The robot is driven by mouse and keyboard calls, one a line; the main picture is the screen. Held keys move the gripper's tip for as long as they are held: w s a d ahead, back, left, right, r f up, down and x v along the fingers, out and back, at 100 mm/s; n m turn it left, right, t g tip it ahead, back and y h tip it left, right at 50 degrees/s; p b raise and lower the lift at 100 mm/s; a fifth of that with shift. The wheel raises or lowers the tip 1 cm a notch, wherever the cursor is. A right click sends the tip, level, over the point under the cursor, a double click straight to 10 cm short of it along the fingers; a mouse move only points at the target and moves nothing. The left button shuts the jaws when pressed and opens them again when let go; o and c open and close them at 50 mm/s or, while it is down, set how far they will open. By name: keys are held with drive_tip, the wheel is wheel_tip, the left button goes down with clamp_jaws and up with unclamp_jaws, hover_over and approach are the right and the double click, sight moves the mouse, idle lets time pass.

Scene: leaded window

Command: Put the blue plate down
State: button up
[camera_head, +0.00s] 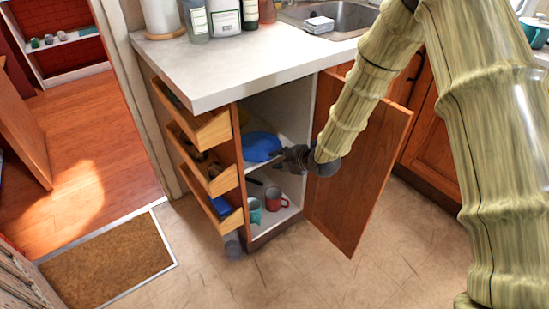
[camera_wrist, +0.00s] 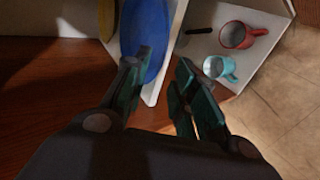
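The blue plate (camera_head: 261,147) is on the upper shelf (camera_head: 265,166) inside the open cabinet. In the wrist view the plate (camera_wrist: 148,32) is at the top centre, with its near end by my fingers. My gripper (camera_head: 290,155) is at the plate's right side, at the cabinet opening. In the wrist view my gripper (camera_wrist: 166,68) has its two fingers apart, with the white shelf edge showing between them. The left fingertip overlaps the plate in the picture; I cannot tell whether it touches. The right fingertip is clear of it.
A red mug (camera_head: 276,199) and a teal mug (camera_head: 254,211) stand on the lower shelf, with a dark thin item (camera_wrist: 199,30) near them. The open cabinet door (camera_head: 357,165) is close on the right. Open drawers (camera_head: 199,130) stick out on the left.

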drive_tip(key=v, duration=0.6)
drive_tip(key=shift+s+d+r+p, duration=0.2)
drive_tip(key=shift+s+r+p, duration=0.05)
drive_tip(key=shift+s+p, duration=0.1)
